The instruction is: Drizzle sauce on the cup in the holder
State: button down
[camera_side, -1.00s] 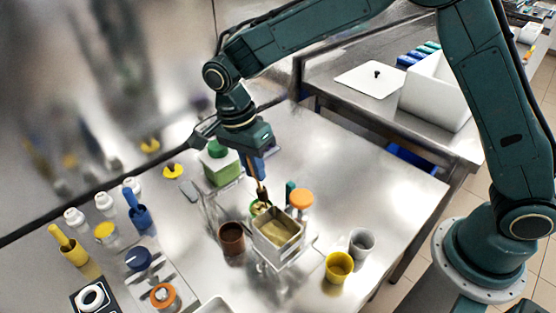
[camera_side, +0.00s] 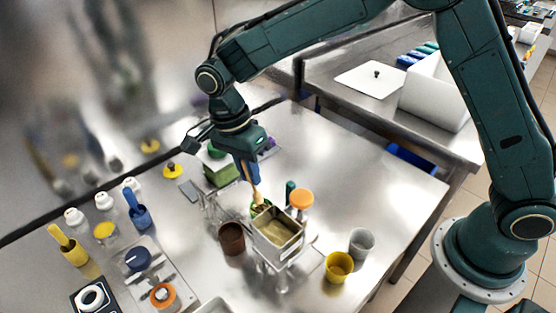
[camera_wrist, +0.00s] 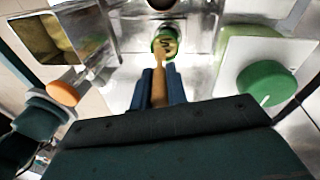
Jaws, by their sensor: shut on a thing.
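My gripper (camera_side: 249,172) has blue fingers, shut on a tan wooden-looking tool (camera_side: 256,195). In the wrist view my gripper (camera_wrist: 159,88) grips the tool (camera_wrist: 158,85) between its fingers, and the tool points toward a green cup (camera_wrist: 165,44). In the side view the green cup (camera_side: 260,208) sits behind a square metal container (camera_side: 277,238), partly hidden by it. The tool's far end is at or over the cup; I cannot tell if it touches. Something with dark marks shows in the cup. The metal container holds tan sauce, also seen in the wrist view (camera_wrist: 40,38).
A brown cup (camera_side: 232,239), a yellow cup (camera_side: 339,267) and a grey cup (camera_side: 362,243) stand nearby. An orange-topped item (camera_side: 301,199) is close to the metal container. A green-lidded container (camera_side: 221,172) stands behind my gripper. The table's right side is clear.

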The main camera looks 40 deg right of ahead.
jog(key=shift+r, duration=3.5)
